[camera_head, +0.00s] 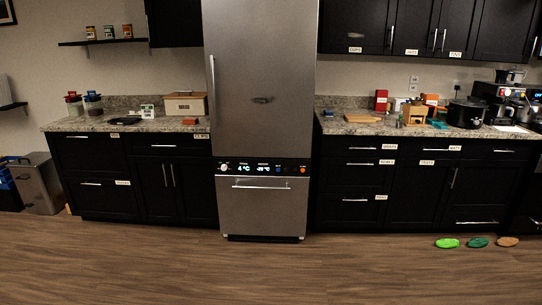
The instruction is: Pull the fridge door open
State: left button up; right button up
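The fridge (262,110) is a tall stainless steel unit in the middle of the head view, between two runs of black cabinets. Its upper door (265,60) is closed and has a long vertical handle (213,90) on its left edge. Below the door is a dark control panel (263,168) with lit temperature readings. Under that is a lower drawer (261,212) with a horizontal handle (260,186), also closed. Neither of my grippers shows in the head view.
The wood floor (200,270) before the fridge is clear. Green and brown oval objects (478,242) lie on the floor at right. Counters stand on both sides, with a box (185,104) at left and a black pot (466,114) at right. A metal bin (40,184) stands far left.

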aim_at(260, 56)
jog(key=i, duration=1.75)
